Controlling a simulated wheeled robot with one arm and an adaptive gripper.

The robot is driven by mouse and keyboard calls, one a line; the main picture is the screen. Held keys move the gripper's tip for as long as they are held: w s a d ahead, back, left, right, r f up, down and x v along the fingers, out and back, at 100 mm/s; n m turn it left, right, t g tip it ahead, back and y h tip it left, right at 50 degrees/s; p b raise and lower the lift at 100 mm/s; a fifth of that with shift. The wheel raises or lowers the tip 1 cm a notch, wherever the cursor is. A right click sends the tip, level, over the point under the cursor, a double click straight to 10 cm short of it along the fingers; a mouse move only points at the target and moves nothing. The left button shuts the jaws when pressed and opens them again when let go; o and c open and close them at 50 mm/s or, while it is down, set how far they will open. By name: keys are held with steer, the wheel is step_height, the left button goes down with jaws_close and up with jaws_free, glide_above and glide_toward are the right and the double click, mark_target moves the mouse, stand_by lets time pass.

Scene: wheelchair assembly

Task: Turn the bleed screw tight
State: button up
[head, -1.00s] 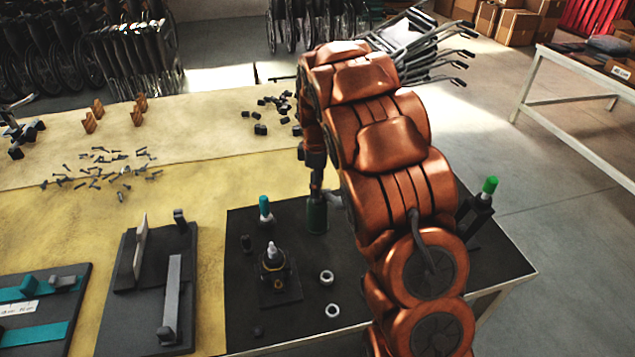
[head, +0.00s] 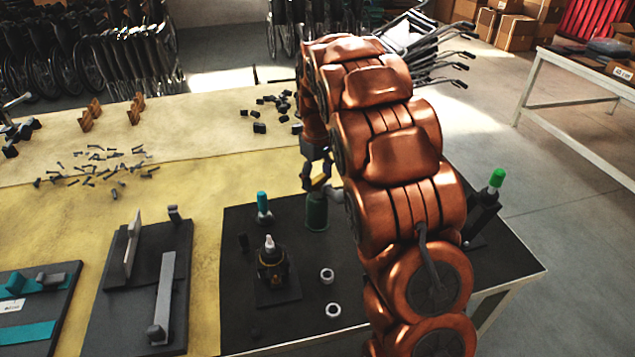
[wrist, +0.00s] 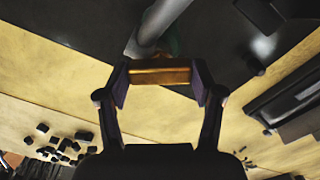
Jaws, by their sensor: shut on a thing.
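My gripper (head: 319,184) is close above or beside a dark green cylinder (head: 316,212) on the black mat. In the wrist view, my gripper (wrist: 160,78) has its two fingertips shut on a brass-coloured piece (wrist: 160,76), which spans the gap between them. A small yellow patch shows there in the head view. To the left, a dark fixture (head: 271,268) with a pale pointed tip (head: 269,242) stands upright on a small black plate. I cannot tell which part is the bleed screw.
A teal-capped bottle (head: 263,205) stands near the fixture. Two pale rings (head: 327,275) lie to its right. A green-capped bottle (head: 496,180) is in a black holder at the right edge. Fixture boards (head: 140,285) lie left, and loose screws (head: 100,165) are scattered behind them.

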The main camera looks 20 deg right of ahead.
mark_target(317, 178)
steer(key=m+b, duration=0.1)
steer(key=m, duration=0.2)
steer(key=shift+f+m, duration=0.15)
steer(key=shift+m, duration=0.15)
steer(key=shift+m+b, duration=0.7)
steer(key=shift+m, duration=1)
steer(key=o, duration=1.1)
steer(key=shift+o, duration=0.2)
steer(key=shift+r, duration=0.2)
step_height(317, 178, up, 12)
